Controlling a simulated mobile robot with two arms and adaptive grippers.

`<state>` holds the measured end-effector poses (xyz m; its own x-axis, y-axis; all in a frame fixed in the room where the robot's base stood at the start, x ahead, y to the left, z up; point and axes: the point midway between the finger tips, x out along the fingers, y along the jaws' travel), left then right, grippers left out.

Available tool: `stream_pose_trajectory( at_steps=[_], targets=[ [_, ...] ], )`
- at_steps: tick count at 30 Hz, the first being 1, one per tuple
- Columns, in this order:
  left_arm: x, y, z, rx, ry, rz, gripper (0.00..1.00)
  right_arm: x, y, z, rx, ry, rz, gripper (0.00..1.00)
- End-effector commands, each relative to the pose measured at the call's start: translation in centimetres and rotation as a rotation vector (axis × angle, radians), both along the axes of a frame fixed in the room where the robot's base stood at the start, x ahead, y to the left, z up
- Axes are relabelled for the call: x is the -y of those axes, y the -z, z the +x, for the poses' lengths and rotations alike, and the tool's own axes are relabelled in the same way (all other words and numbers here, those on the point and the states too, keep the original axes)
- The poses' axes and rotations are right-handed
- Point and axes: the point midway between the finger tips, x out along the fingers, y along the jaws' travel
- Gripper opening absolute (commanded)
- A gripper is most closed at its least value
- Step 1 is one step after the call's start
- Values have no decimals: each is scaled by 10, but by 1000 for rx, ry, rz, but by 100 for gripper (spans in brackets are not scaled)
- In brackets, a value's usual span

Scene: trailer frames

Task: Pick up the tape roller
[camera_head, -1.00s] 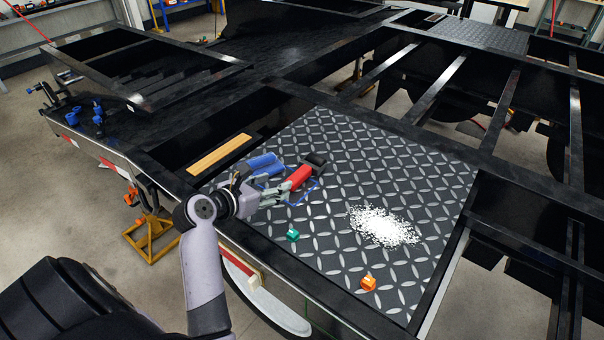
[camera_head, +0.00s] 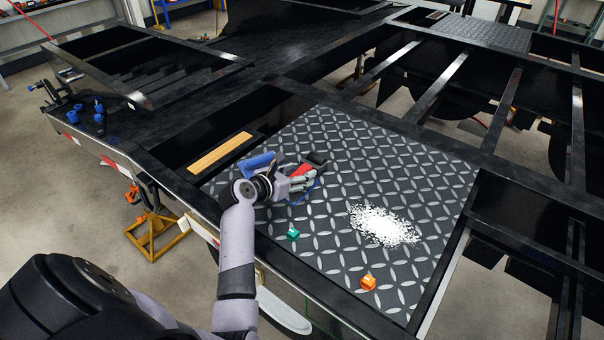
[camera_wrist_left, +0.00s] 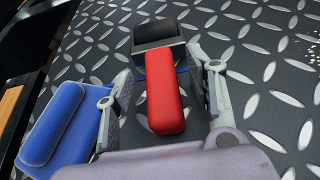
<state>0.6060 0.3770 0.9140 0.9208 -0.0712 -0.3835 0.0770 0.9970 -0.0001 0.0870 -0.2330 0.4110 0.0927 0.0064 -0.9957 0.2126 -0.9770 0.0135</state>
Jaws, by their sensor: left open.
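A tool with a red handle and a black head lies on the diamond-plate panel; it looks like the tape roller (camera_head: 299,170). In the left wrist view the red handle of the tape roller (camera_wrist_left: 164,95) lies between the fingers, with its black head beyond the fingertips. My left gripper (camera_head: 305,181) is open and low over the panel. Its two fingers (camera_wrist_left: 165,75) straddle the handle, with a gap visible on the right; contact on the left is unclear. In the head view the gripper hides part of the handle. My right gripper is not in view.
A blue object (camera_wrist_left: 60,130) lies close to the left finger. A green item (camera_head: 293,233), an orange item (camera_head: 368,282) and a white pile of bits (camera_head: 384,226) are on the panel (camera_head: 420,175). A wooden strip (camera_head: 220,151) lies left. The panel's far right is clear.

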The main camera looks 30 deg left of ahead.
Motion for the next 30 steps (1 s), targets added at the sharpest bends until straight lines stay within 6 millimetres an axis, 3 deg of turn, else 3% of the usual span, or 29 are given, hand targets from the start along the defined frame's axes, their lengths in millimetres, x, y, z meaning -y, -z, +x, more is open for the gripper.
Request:
stream_pose_trajectory(
  at_steps=[2, 24, 30],
  targets=[
    [0, 0, 0, 0, 0, 0, 50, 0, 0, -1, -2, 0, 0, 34],
    [0, 0, -1, 0, 1, 0, 1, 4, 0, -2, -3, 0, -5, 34],
    [0, -1, 0, 3, 0, 0, 0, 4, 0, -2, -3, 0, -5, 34]
  ],
)
